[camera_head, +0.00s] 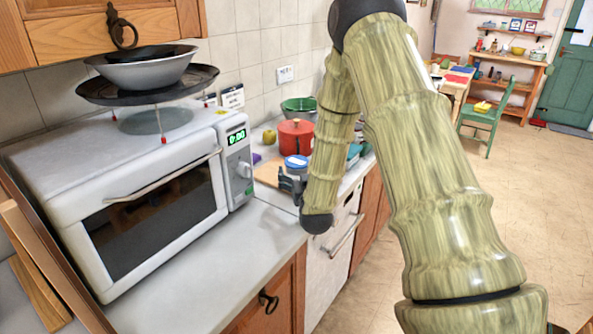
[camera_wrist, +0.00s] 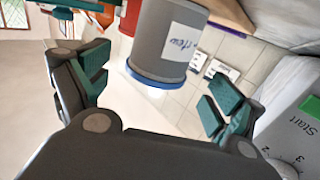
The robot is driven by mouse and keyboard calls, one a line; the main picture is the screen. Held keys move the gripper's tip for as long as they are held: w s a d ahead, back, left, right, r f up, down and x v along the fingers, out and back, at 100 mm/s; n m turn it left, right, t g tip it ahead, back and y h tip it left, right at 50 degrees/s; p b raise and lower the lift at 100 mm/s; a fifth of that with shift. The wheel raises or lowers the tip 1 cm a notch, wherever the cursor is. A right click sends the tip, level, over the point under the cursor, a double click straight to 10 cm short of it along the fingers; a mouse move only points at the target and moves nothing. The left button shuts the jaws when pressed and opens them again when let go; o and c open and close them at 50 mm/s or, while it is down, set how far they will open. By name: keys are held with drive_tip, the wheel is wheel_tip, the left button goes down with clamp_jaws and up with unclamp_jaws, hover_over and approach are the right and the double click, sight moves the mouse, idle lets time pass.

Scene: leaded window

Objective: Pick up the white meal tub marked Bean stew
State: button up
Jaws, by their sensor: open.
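The meal tub (camera_head: 296,171) stands on the counter beyond the microwave, with a blue lid on top and a pale body partly hidden by my gripper (camera_head: 288,187). In the wrist view the tub (camera_wrist: 150,45) looks grey in shade, with its blue-rimmed lid towards the bottom of the picture. A white label (camera_wrist: 184,48) on its side carries handwriting that seems to end in "tew"; the rest is out of sight. My gripper (camera_wrist: 156,88) is open, its teal-padded fingers spread left and right. The tub appears ahead between them, nearer the left finger, and no contact shows.
The white microwave (camera_head: 140,190) stands close on the left; its Start button (camera_wrist: 312,107) shows in the wrist view. A red pot (camera_head: 295,137), a green-rimmed bowl (camera_head: 299,105) and a yellow-green fruit (camera_head: 269,137) are behind the tub. The front counter (camera_head: 255,240) is bare.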

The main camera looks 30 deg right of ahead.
sight(297, 160)
drive_tip(key=shift+w+d, duration=0.15)
drive_tip(key=shift+w, duration=0.1)
drive_tip(key=shift+w+d+r, duration=0.1)
drive_tip(key=x, duration=0.1)
drive_tip(key=p+x, duration=0.2)
drive_tip(key=x, duration=0.1)
drive_tip(key=shift+r, duration=0.35)
drive_tip(key=shift+w+d, duration=0.15)
drive_tip(key=shift+w, duration=0.15)
drive_tip(key=c, duration=1.3)
